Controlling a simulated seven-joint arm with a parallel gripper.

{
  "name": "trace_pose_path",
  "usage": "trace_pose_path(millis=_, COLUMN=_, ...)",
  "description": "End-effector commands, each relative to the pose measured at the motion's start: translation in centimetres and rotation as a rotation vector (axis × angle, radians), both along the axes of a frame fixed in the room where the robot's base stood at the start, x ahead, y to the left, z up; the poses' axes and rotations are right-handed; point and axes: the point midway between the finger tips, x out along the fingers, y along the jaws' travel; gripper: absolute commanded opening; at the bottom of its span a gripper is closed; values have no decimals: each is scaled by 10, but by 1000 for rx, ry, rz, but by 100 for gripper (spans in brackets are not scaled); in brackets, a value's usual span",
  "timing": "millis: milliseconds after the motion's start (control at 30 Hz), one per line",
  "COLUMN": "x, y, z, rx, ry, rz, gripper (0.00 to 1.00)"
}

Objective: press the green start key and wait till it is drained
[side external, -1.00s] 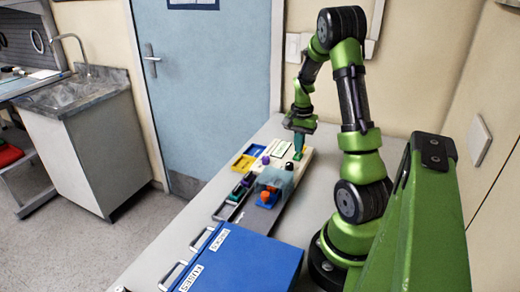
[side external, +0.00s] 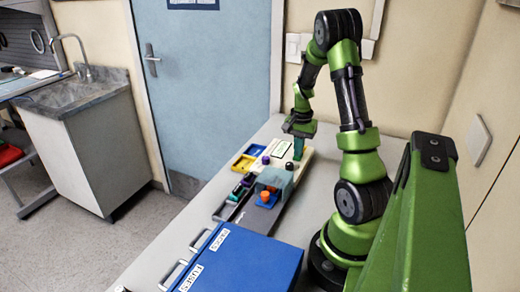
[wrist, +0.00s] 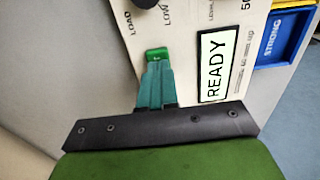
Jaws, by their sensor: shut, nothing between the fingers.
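The pump's cream panel (wrist: 185,25) fills the top of the wrist view. Its green start key (wrist: 157,55) sits right at the tips of my gripper (wrist: 157,67). The teal fingers are shut together with nothing between them. They overlap the key's near edge in this view, and I cannot tell whether they touch or press it. The display (wrist: 216,65) beside the key reads READY. In the side external view my gripper (side external: 298,157) points down over the far part of the pump, and its fingers hide the key there.
A grey-blue block (side external: 275,179) and an orange knob (side external: 264,197) are on the near part of the pump. Yellow and blue trays (side external: 243,163) lie to its left. A black knob (wrist: 146,3) is beyond the key. A blue case (side external: 245,262) fills the front.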

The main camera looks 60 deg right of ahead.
Motion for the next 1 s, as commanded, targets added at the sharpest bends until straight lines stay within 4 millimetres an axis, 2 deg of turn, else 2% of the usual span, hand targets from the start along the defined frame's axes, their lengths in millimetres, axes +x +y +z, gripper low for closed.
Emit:
trace_pose_path(millis=333, x=0, y=0, z=2, rx=0, ry=0, rz=0, gripper=0)
trace_pose_path(millis=1000, x=0, y=0, z=56, rx=-2, ry=-1, rz=0, gripper=0)
